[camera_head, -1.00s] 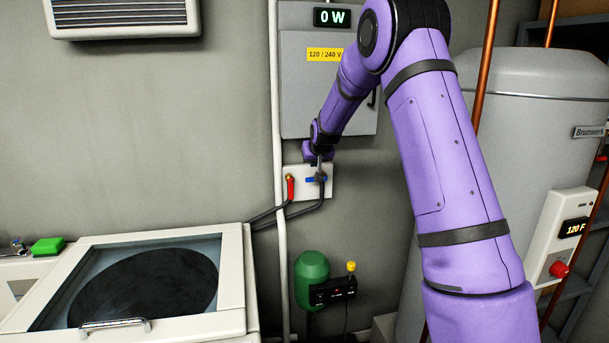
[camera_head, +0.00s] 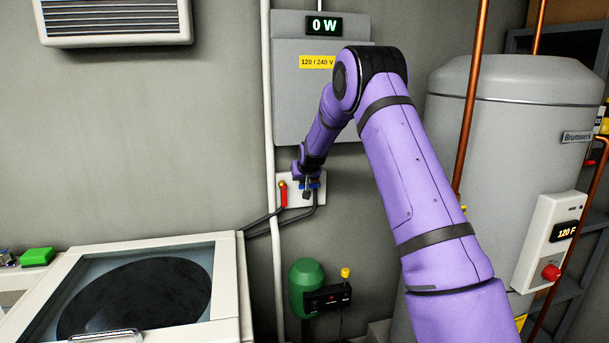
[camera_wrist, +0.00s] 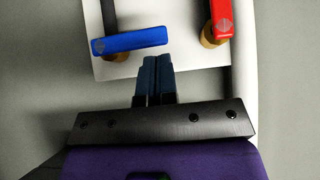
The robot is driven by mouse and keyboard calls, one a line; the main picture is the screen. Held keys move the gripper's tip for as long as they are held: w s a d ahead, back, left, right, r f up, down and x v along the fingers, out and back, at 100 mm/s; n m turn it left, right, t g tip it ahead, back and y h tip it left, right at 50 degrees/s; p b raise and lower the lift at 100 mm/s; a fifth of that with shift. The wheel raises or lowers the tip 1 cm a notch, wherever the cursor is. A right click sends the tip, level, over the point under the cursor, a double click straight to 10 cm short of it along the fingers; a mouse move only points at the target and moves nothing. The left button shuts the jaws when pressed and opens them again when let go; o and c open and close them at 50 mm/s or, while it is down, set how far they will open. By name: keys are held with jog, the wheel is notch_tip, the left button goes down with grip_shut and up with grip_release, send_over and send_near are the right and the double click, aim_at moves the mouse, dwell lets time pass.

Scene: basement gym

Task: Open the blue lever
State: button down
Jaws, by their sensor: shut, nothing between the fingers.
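The blue lever (camera_wrist: 130,41) lies crosswise on a white wall plate (camera_wrist: 188,55) in the wrist view, over a brass fitting. In the head view, it shows only partly (camera_head: 317,185) beside my gripper. The red lever (camera_wrist: 222,18) stands on the same plate, lengthwise along its hose; it also shows in the head view (camera_head: 283,194). My gripper (camera_wrist: 158,62) is shut and empty. Its fingertips are close by the right end of the blue lever, on the side nearer the wrist; I cannot tell whether they touch.
A white pipe (camera_head: 269,120) runs down the wall left of the plate. A grey electrical box (camera_head: 290,85) hangs above. A washer (camera_head: 225,290) stands lower left, a green tank (camera_head: 307,283) below, and a water heater (camera_head: 500,130) right.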

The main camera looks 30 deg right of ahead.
jog(key=shift+x, duration=0.75)
jog(key=shift+a, duration=0.1)
jog(key=shift+f+h, duration=0.1)
jog(key=shift+h, duration=0.2)
